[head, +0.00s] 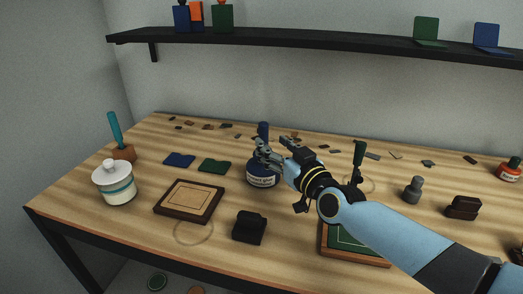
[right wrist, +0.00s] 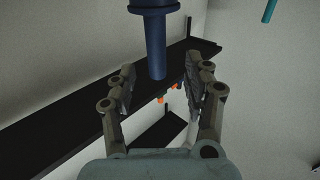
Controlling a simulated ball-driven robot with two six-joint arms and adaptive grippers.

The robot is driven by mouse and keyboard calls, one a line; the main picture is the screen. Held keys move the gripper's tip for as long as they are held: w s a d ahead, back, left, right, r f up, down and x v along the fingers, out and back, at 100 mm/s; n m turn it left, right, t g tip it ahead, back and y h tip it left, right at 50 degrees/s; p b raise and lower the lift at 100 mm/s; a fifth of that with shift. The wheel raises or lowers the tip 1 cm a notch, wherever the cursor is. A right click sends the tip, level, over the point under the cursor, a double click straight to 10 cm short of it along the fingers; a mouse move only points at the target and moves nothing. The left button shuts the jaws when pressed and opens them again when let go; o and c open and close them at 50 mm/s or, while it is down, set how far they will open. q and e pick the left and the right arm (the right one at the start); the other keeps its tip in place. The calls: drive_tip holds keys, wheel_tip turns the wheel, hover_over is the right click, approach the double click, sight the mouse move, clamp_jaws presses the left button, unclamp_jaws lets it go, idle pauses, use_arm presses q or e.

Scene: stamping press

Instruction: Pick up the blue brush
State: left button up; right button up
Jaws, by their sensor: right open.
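The blue brush (head: 263,130) stands upright in a dark blue ink jar (head: 262,178) with a white label, near the middle of the table. In the right wrist view its dark blue handle (right wrist: 157,50) hangs down from the top edge, between the two fingers. My right gripper (head: 264,152) comes in from the right at the handle, just above the jar; it also shows in the right wrist view (right wrist: 160,80). Its fingers are apart, with gaps on both sides of the handle. The fingers hide part of the handle in the head view. My left gripper is not in view.
A teal-handled tool (head: 116,130), a lidded white pot (head: 114,184), a framed tan pad (head: 189,202) and a black block (head: 249,227) are on the left half. A shelf (head: 300,41) runs along the wall.

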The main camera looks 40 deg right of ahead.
sight(266, 139)
drive_tip(key=shift+w, duration=0.45)
drive_tip(key=shift+w+d+f, duration=0.15)
drive_tip(key=shift+w, duration=0.2)
drive_tip(key=w, duration=0.1)
drive_tip(key=w+b, duration=0.1)
drive_tip(key=w, duration=0.1)
drive_tip(key=w+b, duration=0.1)
drive_tip(key=shift+w+d+f, duration=0.2)
drive_tip(key=shift+d+f, duration=0.05)
drive_tip(key=shift+d, duration=0.1)
drive_tip(key=shift+r, duration=0.15)
drive_tip(key=shift+c, duration=1.3)
drive_tip(key=c, duration=0.5)
clamp_jaws()
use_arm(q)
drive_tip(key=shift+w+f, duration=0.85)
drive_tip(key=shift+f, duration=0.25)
